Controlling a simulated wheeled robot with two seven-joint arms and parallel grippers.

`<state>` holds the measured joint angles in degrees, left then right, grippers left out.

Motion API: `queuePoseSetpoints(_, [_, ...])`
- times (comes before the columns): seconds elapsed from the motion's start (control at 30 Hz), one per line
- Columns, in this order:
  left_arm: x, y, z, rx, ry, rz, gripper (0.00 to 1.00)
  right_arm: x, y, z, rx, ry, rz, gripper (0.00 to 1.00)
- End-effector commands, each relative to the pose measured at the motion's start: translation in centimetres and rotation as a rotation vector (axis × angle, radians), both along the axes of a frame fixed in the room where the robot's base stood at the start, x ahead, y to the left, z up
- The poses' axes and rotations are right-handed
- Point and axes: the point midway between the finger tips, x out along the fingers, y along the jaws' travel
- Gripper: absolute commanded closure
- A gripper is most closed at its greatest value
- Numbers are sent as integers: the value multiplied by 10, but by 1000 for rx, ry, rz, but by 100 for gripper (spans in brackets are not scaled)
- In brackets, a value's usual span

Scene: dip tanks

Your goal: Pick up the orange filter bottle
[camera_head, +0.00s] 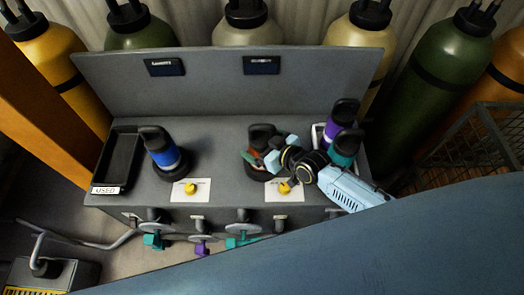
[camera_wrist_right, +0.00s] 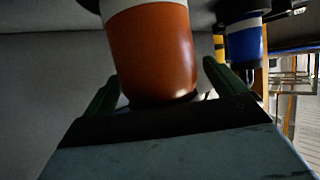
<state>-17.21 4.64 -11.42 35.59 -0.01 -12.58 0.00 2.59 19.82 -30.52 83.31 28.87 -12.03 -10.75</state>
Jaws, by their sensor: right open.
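The orange filter bottle (camera_wrist_right: 155,50) fills the middle of the right wrist view, between the two fingers of my right gripper (camera_wrist_right: 160,78). Gaps show on both sides of it, so the jaws are open around it and not closed on it. In the head view my right gripper (camera_head: 268,160) comes in from the right and covers much of the orange bottle (camera_head: 254,155). The bottle's black cap (camera_head: 262,132) shows above it, and it stands in a dark round base on the grey bench (camera_head: 215,140). My left gripper is not in view.
A blue bottle (camera_head: 163,153) stands left on a round base, beside an empty black tray (camera_head: 118,160) labelled USED. Purple (camera_head: 341,118) and teal (camera_head: 345,150) bottles stand close behind my right wrist. A back panel (camera_head: 220,85) closes the bench; valves line its front.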

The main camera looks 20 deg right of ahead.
Motion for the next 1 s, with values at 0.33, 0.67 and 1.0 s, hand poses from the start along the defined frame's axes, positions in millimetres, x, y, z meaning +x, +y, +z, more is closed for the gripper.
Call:
queuePoseSetpoints(0.33, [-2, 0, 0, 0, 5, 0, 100, 0, 0, 0, 0, 0, 0, 29])
queuePoseSetpoints(0.67, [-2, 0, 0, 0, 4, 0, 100, 1, 0, 2, 2, -4, 0, 71])
queuePoseSetpoints(1.0, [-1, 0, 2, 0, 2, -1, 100, 1, 1, 13, 5, -5, 0, 71])
